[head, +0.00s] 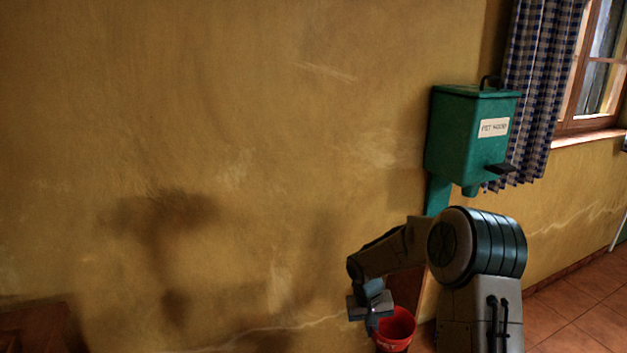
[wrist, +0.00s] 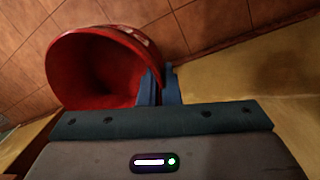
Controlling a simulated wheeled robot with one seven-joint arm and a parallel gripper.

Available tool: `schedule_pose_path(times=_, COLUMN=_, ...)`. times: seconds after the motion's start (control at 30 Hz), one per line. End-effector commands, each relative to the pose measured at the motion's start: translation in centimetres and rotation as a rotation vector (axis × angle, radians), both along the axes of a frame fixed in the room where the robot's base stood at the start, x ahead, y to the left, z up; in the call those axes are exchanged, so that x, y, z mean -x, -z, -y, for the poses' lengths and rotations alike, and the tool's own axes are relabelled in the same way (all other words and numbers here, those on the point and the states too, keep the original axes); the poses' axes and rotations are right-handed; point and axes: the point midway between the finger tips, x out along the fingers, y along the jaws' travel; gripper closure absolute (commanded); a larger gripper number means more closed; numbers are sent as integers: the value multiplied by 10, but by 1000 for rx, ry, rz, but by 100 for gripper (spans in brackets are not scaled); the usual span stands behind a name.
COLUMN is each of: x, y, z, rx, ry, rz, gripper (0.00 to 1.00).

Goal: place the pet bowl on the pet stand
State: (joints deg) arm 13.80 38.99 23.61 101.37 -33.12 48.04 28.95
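The red pet bowl (head: 397,327) with white lettering shows at the bottom of the head view, cut off by the frame edge. In the wrist view the bowl (wrist: 88,75) is tilted, with its open mouth towards the camera. My gripper (head: 372,322) is at the bowl's left rim. Its blue fingers also show in the wrist view (wrist: 160,82), close together with the bowl's rim between them. I cannot identify the pet stand for certain in either view.
A green box dispenser (head: 472,135) with a "PET FOOD"-like label stands on a green post against the yellow wall (head: 230,130). A brown wooden piece (head: 38,328) is at lower left. A checked curtain (head: 540,85) hangs by the window. Tiled floor (head: 585,305) is clear at right.

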Motion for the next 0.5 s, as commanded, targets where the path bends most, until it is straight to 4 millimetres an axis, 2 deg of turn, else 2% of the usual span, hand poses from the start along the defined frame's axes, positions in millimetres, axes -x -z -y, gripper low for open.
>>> schedule_pose_path(times=0.03, x=2, y=-17, z=-1, rx=1, ry=-3, rz=1, gripper=100)
schedule_pose_path(times=0.5, x=24, y=-121, z=0, rx=2, ry=-6, rz=-1, gripper=100)
